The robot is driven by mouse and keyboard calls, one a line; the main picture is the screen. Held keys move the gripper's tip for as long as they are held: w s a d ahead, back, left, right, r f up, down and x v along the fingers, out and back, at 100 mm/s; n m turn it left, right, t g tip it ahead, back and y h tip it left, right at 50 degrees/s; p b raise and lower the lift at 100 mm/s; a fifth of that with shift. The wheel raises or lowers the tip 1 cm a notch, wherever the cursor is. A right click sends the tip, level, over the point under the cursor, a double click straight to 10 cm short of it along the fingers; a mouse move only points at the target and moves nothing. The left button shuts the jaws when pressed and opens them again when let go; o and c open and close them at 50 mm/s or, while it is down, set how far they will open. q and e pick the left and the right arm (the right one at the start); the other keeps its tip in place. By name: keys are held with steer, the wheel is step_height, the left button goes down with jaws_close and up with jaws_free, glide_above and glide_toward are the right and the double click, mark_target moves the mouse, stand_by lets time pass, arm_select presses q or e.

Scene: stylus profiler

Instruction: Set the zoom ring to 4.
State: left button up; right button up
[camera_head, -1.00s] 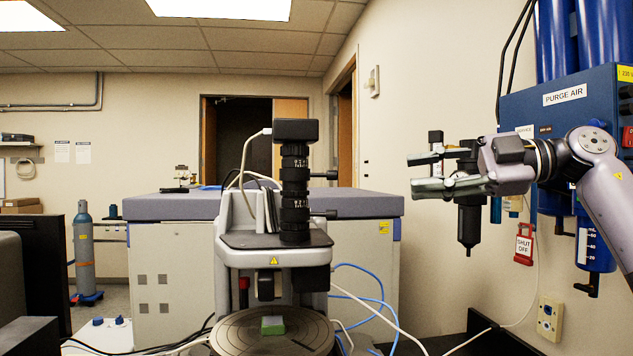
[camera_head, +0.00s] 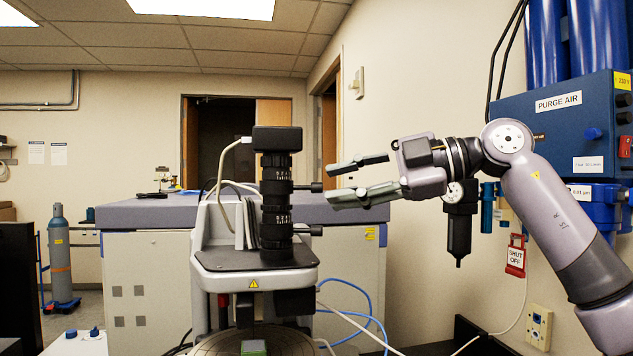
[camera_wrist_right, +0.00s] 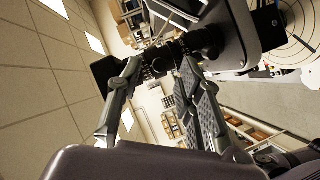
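The black lens column (camera_head: 276,205) stands upright on the profiler, with a black box on top. It carries two rings with small white marks, an upper ring (camera_head: 276,178) and a lower ring (camera_head: 277,214). Each has a black lever sticking out to the right, the upper lever (camera_head: 312,187) and the lower lever (camera_head: 312,231). The ring figures are too small to read, and I cannot tell which is the zoom ring. My right gripper (camera_head: 331,184) is open, at the upper lever's height, just right of its tip. In the wrist view its fingers (camera_wrist_right: 160,72) straddle the column's image. My left gripper is out of view.
The profiler's stage (camera_head: 215,343) lies below the column, with a green block (camera_head: 253,347) on it. Blue and white cables run right of the profiler. A blue purge air box (camera_head: 558,115) hangs on the right wall, beside my right arm. A large grey cabinet (camera_head: 150,270) stands behind.

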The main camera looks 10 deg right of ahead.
mark_target(317, 189)
steer(key=x, duration=0.3)
steer(key=shift+w+a+p, duration=0.1)
steer(key=shift+a+p, duration=0.3)
steer(key=shift+w+a+f, duration=0.15)
steer(key=shift+w+a, duration=0.1)
steer(key=shift+a, duration=0.1)
jaws_close()
